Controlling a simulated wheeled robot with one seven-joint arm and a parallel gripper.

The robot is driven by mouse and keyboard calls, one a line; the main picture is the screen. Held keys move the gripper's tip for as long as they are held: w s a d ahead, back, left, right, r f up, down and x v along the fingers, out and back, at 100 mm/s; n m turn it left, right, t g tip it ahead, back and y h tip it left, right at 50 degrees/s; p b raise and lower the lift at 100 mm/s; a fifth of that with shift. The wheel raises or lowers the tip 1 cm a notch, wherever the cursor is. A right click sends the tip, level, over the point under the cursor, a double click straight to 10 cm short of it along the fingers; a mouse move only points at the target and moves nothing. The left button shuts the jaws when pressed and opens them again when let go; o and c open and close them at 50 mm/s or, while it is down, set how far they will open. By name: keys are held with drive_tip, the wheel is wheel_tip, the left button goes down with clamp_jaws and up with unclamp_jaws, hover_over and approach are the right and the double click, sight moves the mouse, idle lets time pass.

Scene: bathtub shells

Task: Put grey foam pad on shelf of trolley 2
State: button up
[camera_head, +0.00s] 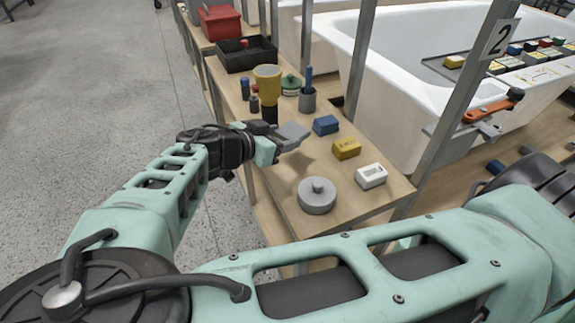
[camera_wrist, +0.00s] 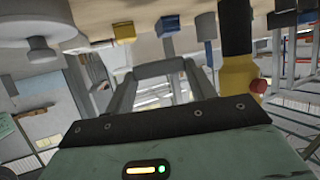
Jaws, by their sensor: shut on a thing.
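My gripper (camera_head: 280,143) is shut on the grey foam pad (camera_head: 293,132), a small flat block held just above a wooden shelf board. In the wrist view, the pad (camera_wrist: 158,68) shows as a grey strip between my two grey fingertips. Whether the pad touches the board is hard to tell. A plate marked 2 (camera_head: 500,38) is fixed to a grey post of the trolley carrying a white bathtub shell (camera_head: 400,85). The wooden shelf (camera_head: 275,215) runs along this side of the trolley.
A blue block (camera_head: 326,125), a yellow block (camera_head: 346,149), a white block (camera_head: 371,176) and a round grey knobbed weight (camera_head: 316,195) stand to the right. A yellow-topped tool (camera_head: 267,78), a pen cup (camera_head: 308,99) and a black tray (camera_head: 246,54) stand behind.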

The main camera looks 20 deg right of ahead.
sight(281, 172)
wheel_tip(281, 172, down, 9)
idle(0.4)
drive_tip(key=o, duration=1)
drive_tip(key=shift+f+b, duration=0.1)
drive_tip(key=shift+b, duration=0.2)
drive_tip(key=shift+c, duration=0.2)
drive_tip(key=shift+r, duration=0.2)
drive_tip(key=v, duration=1.2)
drive_tip(key=shift+s, duration=0.1)
